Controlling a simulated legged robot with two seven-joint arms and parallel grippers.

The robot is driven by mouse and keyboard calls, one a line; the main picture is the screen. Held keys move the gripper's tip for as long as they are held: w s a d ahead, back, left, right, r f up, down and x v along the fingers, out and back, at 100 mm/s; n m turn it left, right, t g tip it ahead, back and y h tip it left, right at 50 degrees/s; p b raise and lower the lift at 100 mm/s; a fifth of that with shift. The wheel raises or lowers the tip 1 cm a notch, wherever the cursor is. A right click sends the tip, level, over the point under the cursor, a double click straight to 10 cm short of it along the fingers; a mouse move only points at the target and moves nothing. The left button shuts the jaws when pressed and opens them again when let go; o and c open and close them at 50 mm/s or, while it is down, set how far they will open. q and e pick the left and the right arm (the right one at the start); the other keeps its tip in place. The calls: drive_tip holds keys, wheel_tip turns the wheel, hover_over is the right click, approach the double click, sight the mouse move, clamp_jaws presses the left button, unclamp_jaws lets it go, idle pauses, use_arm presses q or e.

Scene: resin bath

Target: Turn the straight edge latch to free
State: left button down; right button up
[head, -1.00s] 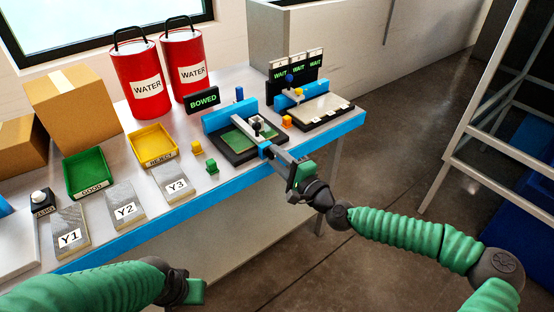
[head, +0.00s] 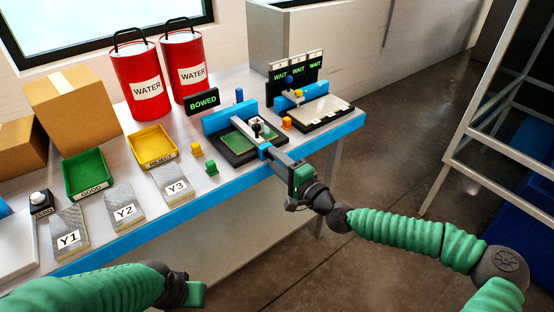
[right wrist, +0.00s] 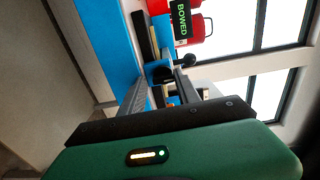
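The fixture under the BOWED sign (head: 203,103) holds a green board (head: 234,141) on a black base, with a pale straight edge bar across it. A black knob (head: 256,128) stands on the bar, and a blue block (head: 264,151) sits at its near end. I cannot tell which part is the latch. My right gripper (head: 268,155) is at that near end. In the right wrist view its two grey fingers (right wrist: 160,92) are apart, with dark fixture parts beyond the gap.
A second fixture with WAIT signs (head: 294,68) stands to the right. Green (head: 88,173) and yellow (head: 153,146) trays, Y1 to Y3 plates (head: 125,211), red WATER cans (head: 141,84) and cardboard boxes (head: 72,98) occupy the bench's left. Open floor lies before the bench.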

drive_tip(key=shift+o, duration=1.4)
drive_tip(key=shift+r, duration=0.1)
drive_tip(key=p+v, duration=0.2)
drive_tip(key=v, duration=1.5)
drive_tip(key=shift+w, duration=0.1)
